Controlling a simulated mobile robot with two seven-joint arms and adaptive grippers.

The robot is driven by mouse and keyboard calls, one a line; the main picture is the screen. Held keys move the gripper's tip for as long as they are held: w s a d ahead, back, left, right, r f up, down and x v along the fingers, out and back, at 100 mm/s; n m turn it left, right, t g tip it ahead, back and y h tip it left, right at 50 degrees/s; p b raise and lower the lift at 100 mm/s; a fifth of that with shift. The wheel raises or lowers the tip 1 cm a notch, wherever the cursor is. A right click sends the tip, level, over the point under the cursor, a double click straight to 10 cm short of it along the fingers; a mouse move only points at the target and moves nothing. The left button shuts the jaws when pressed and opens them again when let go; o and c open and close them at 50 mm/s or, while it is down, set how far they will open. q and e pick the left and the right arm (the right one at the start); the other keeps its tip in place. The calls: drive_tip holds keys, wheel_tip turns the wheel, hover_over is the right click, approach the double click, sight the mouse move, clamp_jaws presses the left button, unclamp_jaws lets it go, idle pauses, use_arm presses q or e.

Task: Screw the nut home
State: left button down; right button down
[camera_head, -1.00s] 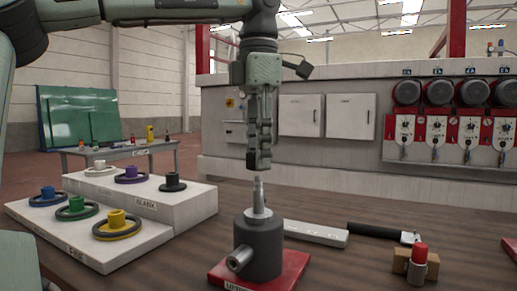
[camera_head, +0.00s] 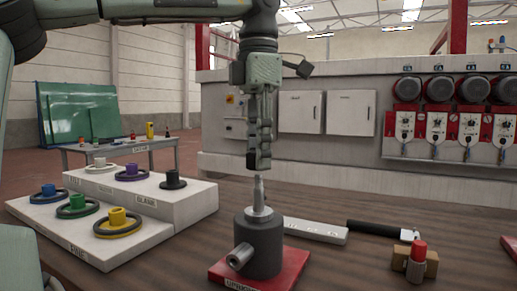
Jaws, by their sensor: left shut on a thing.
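The dark spindle stand (camera_head: 258,246) has an upright spindle with a pale, narrow threaded tip (camera_head: 258,190). It stands on a red base plate (camera_head: 290,268) on the brown table. My left gripper (camera_head: 259,164) points straight down just above the spindle tip, roughly in line with it. I see no loose nut on the table. My right gripper is not in view.
A stepped white rack (camera_head: 150,213) with several coloured hubbed discs stands left of the stand. A grey bar (camera_head: 316,231), a black-handled tool (camera_head: 375,230) and a red-capped bottle (camera_head: 418,257) by a cardboard box (camera_head: 402,257) lie to the right.

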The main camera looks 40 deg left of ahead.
use_arm(q)
drive_tip(key=shift+f+b, duration=0.65)
drive_tip(key=shift+f, duration=0.55)
drive_tip(key=m+p, duration=0.2)
drive_tip(key=shift+r+m+p, duration=0.3)
drive_tip(key=shift+f+m+b, duration=0.35)
drive_tip(key=shift+f+m, duration=0.05)
drive_tip(key=shift+m, duration=0.6)
drive_tip(key=m, duration=0.9)
drive_tip(key=shift+m, duration=0.3)
drive_tip(key=m, duration=0.3)
drive_tip(key=shift+m, duration=0.3)
drive_tip(key=m, duration=0.3)
drive_tip(key=shift+m, duration=0.3)
drive_tip(key=m, duration=0.6)
